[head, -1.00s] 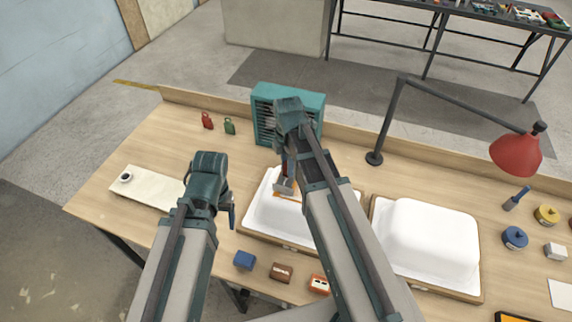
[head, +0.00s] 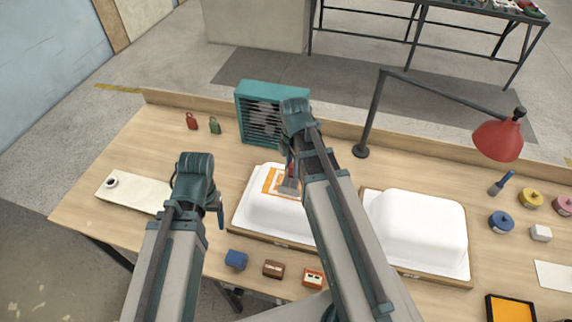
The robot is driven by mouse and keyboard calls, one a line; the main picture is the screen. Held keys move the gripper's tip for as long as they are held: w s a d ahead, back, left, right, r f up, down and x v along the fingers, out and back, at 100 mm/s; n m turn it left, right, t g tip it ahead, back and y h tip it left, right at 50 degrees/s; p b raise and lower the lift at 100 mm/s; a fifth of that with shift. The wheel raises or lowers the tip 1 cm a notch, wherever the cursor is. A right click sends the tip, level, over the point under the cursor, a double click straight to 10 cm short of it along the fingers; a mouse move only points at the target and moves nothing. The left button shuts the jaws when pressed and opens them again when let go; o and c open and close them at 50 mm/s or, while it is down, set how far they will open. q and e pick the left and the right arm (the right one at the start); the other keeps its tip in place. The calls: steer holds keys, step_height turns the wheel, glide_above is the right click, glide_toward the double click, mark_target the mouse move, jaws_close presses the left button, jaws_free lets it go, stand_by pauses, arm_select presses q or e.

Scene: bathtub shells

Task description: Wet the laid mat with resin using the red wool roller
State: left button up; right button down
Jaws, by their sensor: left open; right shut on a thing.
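An orange, patterned patch that looks like the laid mat (head: 270,178) lies on top of the left white tub shell (head: 262,215). My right gripper (head: 291,163) is above this shell, shut on a tool with a red part (head: 291,171) and a grey lower end (head: 289,188), apparently the red wool roller. The grey end is over the right part of the mat; I cannot tell whether it touches. My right arm hides the shell's right side. My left gripper (head: 215,207) is open and empty, left of the shell.
A second white shell (head: 425,230) stands to the right. A teal fan box (head: 257,130) stands behind the left shell. A red lamp (head: 497,140) leans over the right. Small blocks line the front edge, including a blue one (head: 236,260). An orange tray (head: 511,309) lies front right.

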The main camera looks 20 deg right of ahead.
steer(key=shift+s+d, duration=0.3)
steer(key=shift+d, duration=0.1)
steer(key=shift+s+d+f, duration=0.1)
steer(key=shift+s+d, duration=0.45)
steer(key=shift+d, duration=0.2)
steer(key=shift+s+d+f, duration=0.1)
steer(key=shift+s+d, duration=0.4)
steer(key=shift+d, duration=0.2)
steer(key=shift+r, duration=0.15)
step_height(320, 180, up, 6)
steer(key=p, duration=0.6)
steer(key=shift+w, duration=0.1)
